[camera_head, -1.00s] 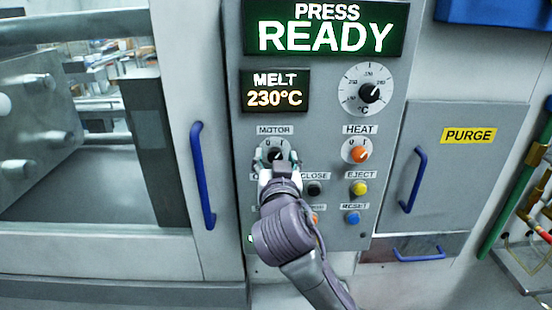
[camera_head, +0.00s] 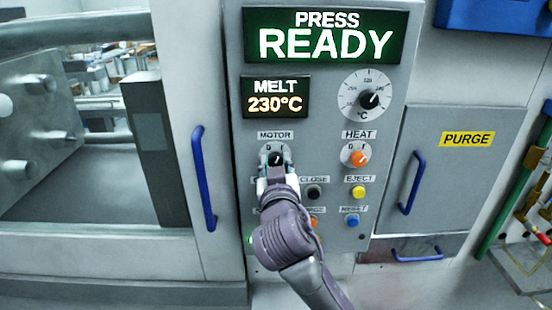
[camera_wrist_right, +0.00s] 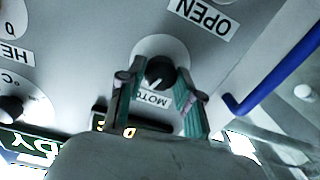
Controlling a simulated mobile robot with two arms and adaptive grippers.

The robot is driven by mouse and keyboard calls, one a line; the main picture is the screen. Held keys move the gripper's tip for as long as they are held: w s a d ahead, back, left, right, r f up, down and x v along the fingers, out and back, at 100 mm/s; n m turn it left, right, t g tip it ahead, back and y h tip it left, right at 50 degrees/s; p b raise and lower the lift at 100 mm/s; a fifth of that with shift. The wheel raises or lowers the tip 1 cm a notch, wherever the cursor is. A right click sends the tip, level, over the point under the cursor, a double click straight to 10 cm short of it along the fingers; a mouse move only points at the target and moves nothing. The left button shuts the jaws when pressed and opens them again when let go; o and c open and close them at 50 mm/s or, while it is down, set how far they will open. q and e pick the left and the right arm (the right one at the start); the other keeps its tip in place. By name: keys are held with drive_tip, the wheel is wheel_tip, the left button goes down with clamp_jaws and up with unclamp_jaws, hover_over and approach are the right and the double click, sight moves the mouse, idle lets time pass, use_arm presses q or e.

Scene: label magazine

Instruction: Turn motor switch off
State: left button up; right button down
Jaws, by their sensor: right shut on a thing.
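The motor switch (camera_head: 277,157) is a round black knob on a pale disc below the MOTOR label, at the left of the grey control panel (camera_head: 325,125). In the right wrist view the knob (camera_wrist_right: 160,72) shows a white pointer line on its MOTOR label side; its exact setting is hard to tell. My right gripper (camera_head: 276,162) is at the switch, with one finger on each side of the knob, shut on it. Its fingers also show in the right wrist view (camera_wrist_right: 157,90). My left gripper is not in view.
The heat switch (camera_head: 358,157), an orange knob, is right of the motor switch. A black button (camera_head: 314,192), a yellow eject button (camera_head: 358,192) and a blue reset button (camera_head: 352,221) sit below. A blue door handle (camera_head: 203,178) stands left of the panel.

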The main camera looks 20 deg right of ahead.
drive_tip(key=n+p, duration=0.1)
drive_tip(key=n, duration=0.1)
drive_tip(key=n+p, duration=0.1)
drive_tip(key=p, duration=0.1)
drive_tip(key=n+p, duration=0.1)
drive_tip(key=n, duration=0.1)
drive_tip(key=shift+r+n, duration=0.25)
drive_tip(key=shift+n, duration=0.05)
drive_tip(key=n+p, duration=0.3)
drive_tip(key=shift+n, duration=0.4)
drive_tip(key=shift+a+f+n+p, duration=0.1)
drive_tip(key=shift+f+n+p, duration=0.05)
drive_tip(key=shift+n+p, duration=0.65)
drive_tip(key=shift+f, duration=0.1)
drive_tip(key=c, duration=0.8)
unclamp_jaws()
drive_tip(key=shift+o, duration=0.2)
